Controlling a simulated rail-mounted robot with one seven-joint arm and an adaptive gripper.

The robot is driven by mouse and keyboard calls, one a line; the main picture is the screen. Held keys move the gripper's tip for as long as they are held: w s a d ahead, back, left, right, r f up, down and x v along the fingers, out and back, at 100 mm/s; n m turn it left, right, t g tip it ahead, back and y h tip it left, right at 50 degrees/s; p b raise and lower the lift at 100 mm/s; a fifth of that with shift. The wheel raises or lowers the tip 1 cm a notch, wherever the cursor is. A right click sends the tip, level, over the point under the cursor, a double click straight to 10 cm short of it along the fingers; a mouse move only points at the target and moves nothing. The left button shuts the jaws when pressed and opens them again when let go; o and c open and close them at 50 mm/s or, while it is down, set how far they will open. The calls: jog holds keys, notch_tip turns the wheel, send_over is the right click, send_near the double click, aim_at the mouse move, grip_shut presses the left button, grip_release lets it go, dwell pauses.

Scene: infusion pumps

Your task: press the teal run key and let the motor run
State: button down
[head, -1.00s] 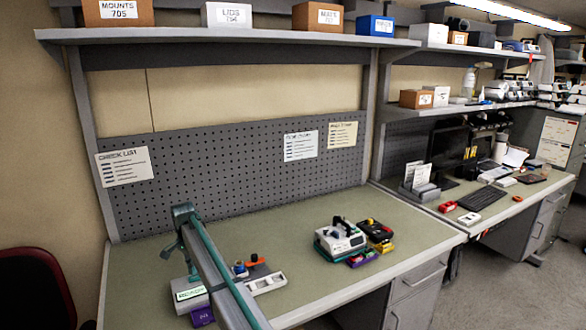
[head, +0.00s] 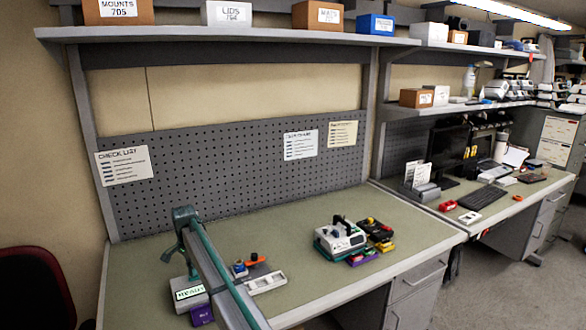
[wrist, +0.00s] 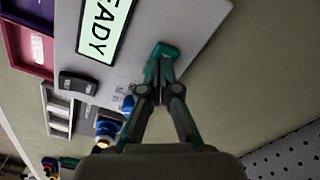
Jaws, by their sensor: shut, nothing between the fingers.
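The grey pump housing (wrist: 205,22) fills the upper middle of the wrist view. Its pale green display (wrist: 103,32) shows dark letters ending in "ADY"; the rest is cut off. The display also shows in the head view (head: 189,293), too small to read surely. The teal key (wrist: 166,49) lies on the housing's face beside the display. My gripper (wrist: 160,60) is shut and empty, its fingertips right at the teal key and covering part of it. I cannot tell whether they touch or press it. In the head view my arm hides much of this area.
A black rocker (wrist: 78,83), a white slotted frame (wrist: 57,112) and blue fittings (wrist: 106,128) lie close by the fingers. Purple (wrist: 27,12) and maroon (wrist: 27,48) trays sit at the corner.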

jog(key=shift+f, duration=0.35)
notch_tip(320, 180, up, 8)
jog(key=p, duration=0.3)
dwell(0.9)
